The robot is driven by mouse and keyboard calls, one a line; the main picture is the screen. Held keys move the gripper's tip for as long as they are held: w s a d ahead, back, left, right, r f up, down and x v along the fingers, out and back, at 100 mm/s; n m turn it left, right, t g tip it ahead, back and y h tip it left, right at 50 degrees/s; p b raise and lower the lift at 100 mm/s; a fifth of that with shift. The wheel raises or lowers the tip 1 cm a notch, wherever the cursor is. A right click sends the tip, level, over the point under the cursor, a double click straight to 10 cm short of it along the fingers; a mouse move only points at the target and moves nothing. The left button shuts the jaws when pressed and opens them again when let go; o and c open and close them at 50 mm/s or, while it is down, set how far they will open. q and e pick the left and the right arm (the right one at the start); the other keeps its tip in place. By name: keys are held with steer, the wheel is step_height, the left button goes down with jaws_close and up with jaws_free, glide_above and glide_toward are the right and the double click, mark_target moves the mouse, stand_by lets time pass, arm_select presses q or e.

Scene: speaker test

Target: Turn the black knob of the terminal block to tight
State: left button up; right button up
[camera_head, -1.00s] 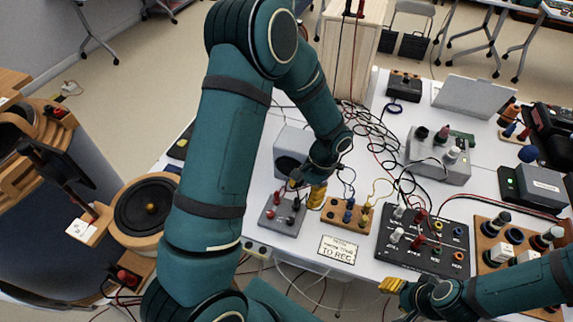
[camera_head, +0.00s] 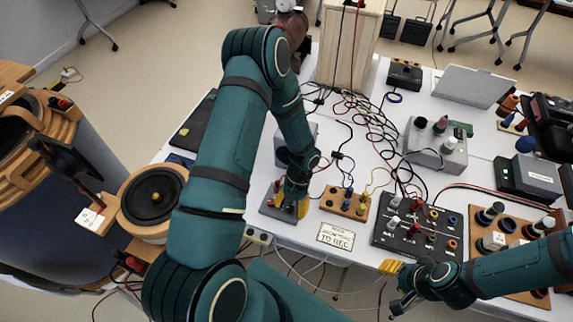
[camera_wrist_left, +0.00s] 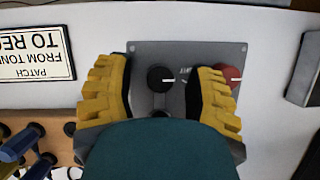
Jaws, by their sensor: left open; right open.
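The grey terminal block (camera_head: 270,212) lies near the table's front edge; my left gripper hides part of it in the head view. In the left wrist view its black knob (camera_wrist_left: 158,78) has a white line pointing right, towards a small white marking that I cannot read. A red knob (camera_wrist_left: 233,76) is to the right, partly behind a finger. Another dark knob (camera_wrist_left: 160,114) is mostly hidden below. My left gripper (camera_wrist_left: 158,95) is open, its yellow fingers on either side of the black knob with gaps. My right gripper (camera_head: 393,287) is open and empty at the table's front.
A wooden terminal board (camera_head: 330,203) stands close right of the block, with a white "TO REC" label (camera_head: 338,237) in front. A black panel (camera_head: 410,245) with coloured posts is further right. Loose cables (camera_head: 365,125) run behind. A round speaker (camera_head: 153,198) is at left.

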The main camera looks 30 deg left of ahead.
arm_select(q)
steer(key=n+h+p, duration=0.1)
steer(key=n, duration=0.2)
steer(key=n+t+h+p, duration=0.1)
steer(key=n+p, duration=0.1)
steer(key=n, duration=0.1)
steer(key=n+h+p, duration=0.1)
steer(key=n+p, duration=0.1)
steer(key=shift+s+a+r+n+t, duration=0.1)
steer(key=shift+r+n+t, duration=0.2)
steer(key=shift+n, duration=0.1)
steer(key=v, duration=1.3)
steer(key=shift+b, duration=0.35)
steer(key=s+d+f+m+t+b, duration=0.1)
steer(key=s+d+f+m+b, duration=0.1)
steer(key=d, duration=0.4)
steer(key=s+d+f+m+t+b, duration=0.2)
steer(key=d+f+m+b, duration=0.1)
steer(key=d+f, duration=0.2)
steer(key=s+d+f+m+t+b, duration=0.1)
steer(key=s+d+f+m+b, duration=0.1)
steer(key=d, duration=0.4)
steer(key=shift+s+d+f+m+t+b, duration=0.1)
steer(key=shift+d+f+m+t+b, duration=0.05)
steer(key=shift+f+b, duration=0.35)
steer(key=shift+s+d+f+m+t+b, duration=0.1)
steer(key=shift+d+f+m+t+b, duration=0.1)
steer(key=shift+f+b, duration=0.25)
steer(key=shift+s+d, duration=0.1)
